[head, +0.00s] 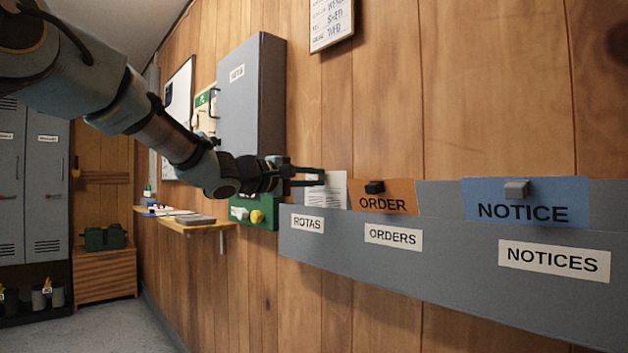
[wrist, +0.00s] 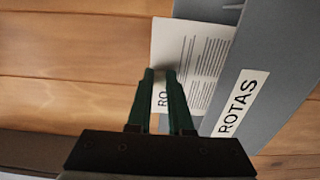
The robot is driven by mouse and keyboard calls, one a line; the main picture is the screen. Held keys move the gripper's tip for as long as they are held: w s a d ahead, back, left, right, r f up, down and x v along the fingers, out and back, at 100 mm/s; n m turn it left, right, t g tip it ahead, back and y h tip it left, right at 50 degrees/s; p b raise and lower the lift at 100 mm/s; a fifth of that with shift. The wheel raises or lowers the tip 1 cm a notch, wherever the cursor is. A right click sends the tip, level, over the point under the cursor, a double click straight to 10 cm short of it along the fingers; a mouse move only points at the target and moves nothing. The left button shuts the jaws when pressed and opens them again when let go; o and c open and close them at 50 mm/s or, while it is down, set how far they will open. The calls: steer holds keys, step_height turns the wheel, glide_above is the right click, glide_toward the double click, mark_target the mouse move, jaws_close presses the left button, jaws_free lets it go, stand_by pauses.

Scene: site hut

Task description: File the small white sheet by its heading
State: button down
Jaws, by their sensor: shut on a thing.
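A small white sheet (head: 333,188) with printed lines is held in my gripper (head: 316,177), above the left end of the grey wall rack (head: 400,268). In the wrist view the sheet (wrist: 195,60) shows a heading starting "RO"; the rest is hidden by a finger. My gripper (wrist: 161,76) is shut on the sheet. The sheet's lower edge meets the rim of the pocket labelled ROTAS (head: 307,223); I cannot tell how far it is inside. The ROTAS label (wrist: 240,103) also shows in the wrist view. Pockets labelled ORDERS (head: 393,237) and NOTICES (head: 554,262) are to the right.
An orange ORDER card (head: 385,199) and a blue NOTICE card (head: 526,205) stand in the rack, each with a clip. A grey wall cabinet (head: 252,95) and a green box (head: 240,211) are close to my arm. A wooden shelf (head: 195,226) holds small items.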

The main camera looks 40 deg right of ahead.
steer(key=c, duration=0.7)
jaws_free()
steer(key=shift+c, duration=0.2)
